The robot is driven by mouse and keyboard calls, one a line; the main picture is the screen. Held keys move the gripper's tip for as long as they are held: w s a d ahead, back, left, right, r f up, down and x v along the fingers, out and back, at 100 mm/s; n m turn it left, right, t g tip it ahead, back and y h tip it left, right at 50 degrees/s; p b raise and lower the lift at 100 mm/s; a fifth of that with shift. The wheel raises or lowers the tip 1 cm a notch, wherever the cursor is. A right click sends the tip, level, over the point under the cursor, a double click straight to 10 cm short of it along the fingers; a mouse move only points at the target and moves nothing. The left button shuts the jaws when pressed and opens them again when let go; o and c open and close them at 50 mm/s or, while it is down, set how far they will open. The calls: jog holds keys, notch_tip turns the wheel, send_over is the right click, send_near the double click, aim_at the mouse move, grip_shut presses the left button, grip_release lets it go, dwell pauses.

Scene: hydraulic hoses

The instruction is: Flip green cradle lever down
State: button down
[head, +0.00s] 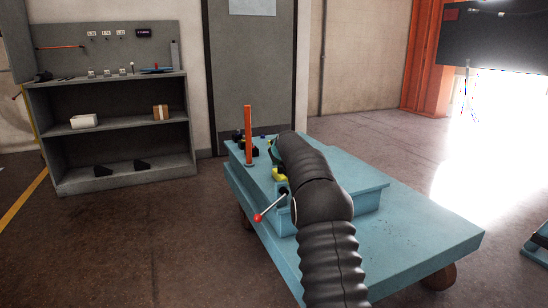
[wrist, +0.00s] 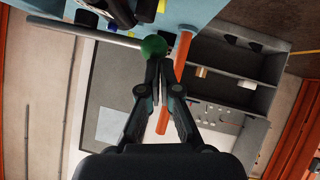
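A green ball knob (wrist: 153,46) sits at the end of a long grey lever rod (wrist: 85,32), which runs in from the left edge of the wrist view. My gripper (wrist: 159,62) has its two black fingers drawn together with only a thin gap, and nothing shows held between them. The fingertips are right at the green knob, on its lower side in the picture; I cannot tell whether they touch it.
An orange post (head: 248,135) stands upright on the cart; it passes close beside my fingers in the wrist view (wrist: 184,48). A red-knobbed lever (head: 258,217) sticks out at the cart's near side. A grey shelf (head: 120,130) stands at the back left. Floor between is clear.

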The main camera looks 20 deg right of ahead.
jog(key=shift+f, duration=0.35)
jog(key=s+a+r+p, duration=0.1)
jog(key=s+a+r, duration=0.1)
jog(key=s+r, duration=0.7)
jog(key=shift+s+a+r, duration=0.2)
jog(key=shift+a+r, duration=0.05)
jog(key=shift+a, duration=0.1)
